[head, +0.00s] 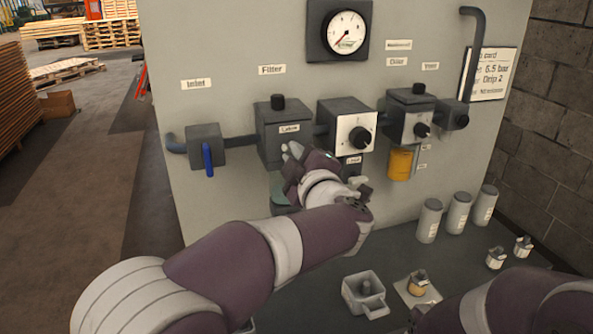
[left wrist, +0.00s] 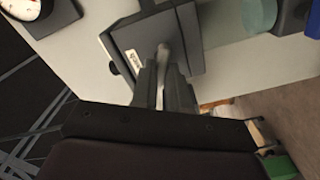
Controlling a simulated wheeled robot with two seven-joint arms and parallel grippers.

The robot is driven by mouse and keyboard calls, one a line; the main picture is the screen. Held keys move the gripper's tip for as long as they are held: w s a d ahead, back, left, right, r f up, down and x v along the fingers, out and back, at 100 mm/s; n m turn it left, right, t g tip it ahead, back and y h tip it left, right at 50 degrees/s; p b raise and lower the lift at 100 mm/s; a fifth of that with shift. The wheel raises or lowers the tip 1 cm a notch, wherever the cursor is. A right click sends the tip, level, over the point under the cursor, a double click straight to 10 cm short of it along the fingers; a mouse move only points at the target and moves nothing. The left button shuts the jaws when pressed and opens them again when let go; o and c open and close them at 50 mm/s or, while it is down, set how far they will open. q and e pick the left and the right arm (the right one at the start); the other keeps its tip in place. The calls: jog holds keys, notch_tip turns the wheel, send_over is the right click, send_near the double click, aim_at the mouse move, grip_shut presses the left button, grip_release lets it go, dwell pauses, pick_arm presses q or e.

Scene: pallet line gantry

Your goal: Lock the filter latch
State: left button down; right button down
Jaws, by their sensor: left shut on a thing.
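The filter unit (head: 284,140) is a dark grey block on the panel with a black top knob and a small white label. My left gripper (head: 296,158) is in front of its lower part, and the hand hides much of what is below. In the left wrist view, the filter block (left wrist: 190,35) shows sideways, with its teal bowl (left wrist: 258,14) to the right. My left gripper (left wrist: 163,80) is shut on a pale latch lever (left wrist: 163,54) beside the label. The lever's held end is hidden between the fingers. My right arm shows at lower right, its gripper out of sight.
The inlet valve (head: 207,145) with its blue handle is left of the filter. The regulator (head: 347,128) is close on the right, the gauge (head: 346,33) above. A grey cup (head: 364,294), an orange-based fitting (head: 417,284) and several canisters (head: 430,220) stand on the bench.

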pick_arm(q)
jog(key=shift+f+n+b, duration=0.2)
jog(key=shift+n+b, duration=2.3)
jog(key=shift+n, duration=0.4)
jog(key=c, duration=1.1)
grip_release()
jog(key=shift+s, duration=0.1)
jog(key=b+v, duration=0.1)
jog(key=v, duration=1.1)
jog(key=shift+s+r, duration=0.1)
jog(key=shift+s, duration=0.15)
